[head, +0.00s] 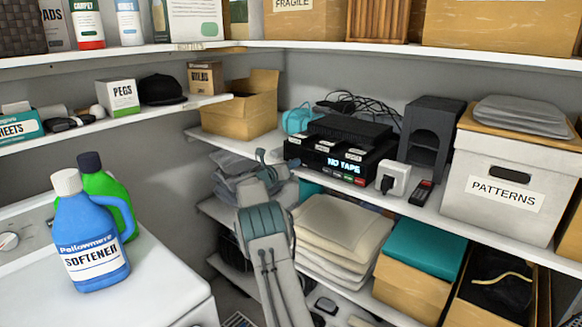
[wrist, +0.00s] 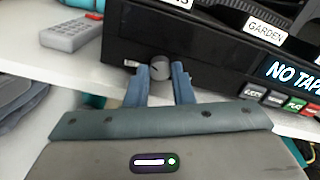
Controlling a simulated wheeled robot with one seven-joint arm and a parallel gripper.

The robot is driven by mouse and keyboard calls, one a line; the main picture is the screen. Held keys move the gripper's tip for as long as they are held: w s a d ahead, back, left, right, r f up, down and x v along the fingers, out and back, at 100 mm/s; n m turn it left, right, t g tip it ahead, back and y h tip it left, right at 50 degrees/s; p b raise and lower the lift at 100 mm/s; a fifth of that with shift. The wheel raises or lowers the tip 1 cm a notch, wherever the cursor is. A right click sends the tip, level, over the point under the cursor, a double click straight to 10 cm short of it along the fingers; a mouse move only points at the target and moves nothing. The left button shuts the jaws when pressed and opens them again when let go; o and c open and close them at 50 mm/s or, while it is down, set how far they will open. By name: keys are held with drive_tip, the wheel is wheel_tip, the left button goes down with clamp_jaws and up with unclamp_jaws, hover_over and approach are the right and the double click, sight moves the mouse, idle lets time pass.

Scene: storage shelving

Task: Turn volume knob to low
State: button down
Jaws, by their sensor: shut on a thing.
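A black tape deck (head: 330,166) with a "NO TAPE" display stands on the middle shelf; its front also fills the upper wrist view (wrist: 125,35). A small round grey volume knob (wrist: 160,67) sits low on the left part of its front. My gripper (wrist: 158,80) has its blue fingers on the left and right of the knob, shut on it. In the head view my gripper (head: 269,158) is at the deck's left front corner, and the knob cannot be made out there. The knob's pointer or marking is not readable.
A grey remote (wrist: 72,34) lies on the shelf left of the deck. A white power adapter (head: 394,178) and a dark remote (head: 421,192) lie to its right. Buttons (wrist: 274,97) line the deck front right of my gripper.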

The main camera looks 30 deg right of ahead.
drive_tip(key=c, duration=1.3)
unclamp_jaws()
drive_tip(key=shift+o, duration=0.2)
drive_tip(key=shift+a, duration=0.15)
drive_tip(key=b+v, duration=0.4)
drive_tip(key=v, duration=0.9)
drive_tip(key=shift+a, duration=0.3)
drive_tip(key=shift+s, duration=0.1)
